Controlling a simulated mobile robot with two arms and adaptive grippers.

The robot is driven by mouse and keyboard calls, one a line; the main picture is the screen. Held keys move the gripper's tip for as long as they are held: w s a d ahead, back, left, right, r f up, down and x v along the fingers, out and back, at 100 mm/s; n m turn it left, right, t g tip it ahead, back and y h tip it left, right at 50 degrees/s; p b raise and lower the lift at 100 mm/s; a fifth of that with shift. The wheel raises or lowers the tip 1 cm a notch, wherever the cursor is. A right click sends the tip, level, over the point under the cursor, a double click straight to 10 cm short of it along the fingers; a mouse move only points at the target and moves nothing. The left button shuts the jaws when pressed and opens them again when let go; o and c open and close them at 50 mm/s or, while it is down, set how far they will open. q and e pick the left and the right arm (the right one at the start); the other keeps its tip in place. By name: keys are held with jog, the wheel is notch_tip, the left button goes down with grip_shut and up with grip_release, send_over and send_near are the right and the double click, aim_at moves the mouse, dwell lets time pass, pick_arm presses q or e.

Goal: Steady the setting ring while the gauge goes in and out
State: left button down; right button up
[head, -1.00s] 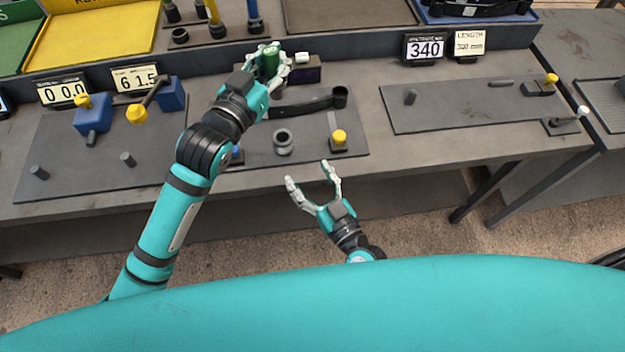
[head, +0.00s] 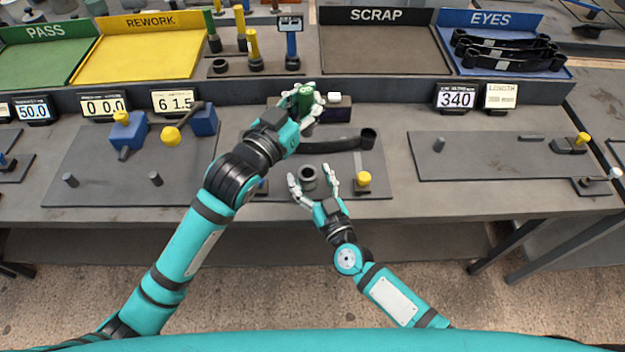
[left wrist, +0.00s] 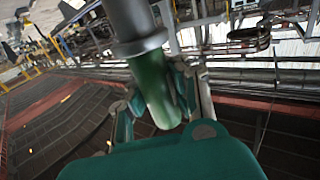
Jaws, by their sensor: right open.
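The setting ring (head: 308,175) is a small grey ring standing on the dark plate (head: 378,186) at the middle of the bench. My right gripper (head: 312,183) is open, with one finger to each side of the ring; I cannot tell whether they touch it. My left gripper (head: 305,101) is shut on the green-handled gauge (head: 305,92), behind the ring and above the bench. In the left wrist view the green handle (left wrist: 153,88) sits between the fingers, with a grey collar and cylinder at its upper end.
A black spring arm with an eye (head: 340,141) lies just behind the ring. A yellow-knobbed stop (head: 363,181) stands close right of my right gripper. A rack of gauges (head: 255,50) stands behind. Blue blocks (head: 204,119) are at left; the right plate (head: 480,160) is mostly bare.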

grip_shut()
pick_arm(q)
notch_tip(320, 180, down, 13)
jog(key=shift+r, duration=0.2)
dwell(0.7)
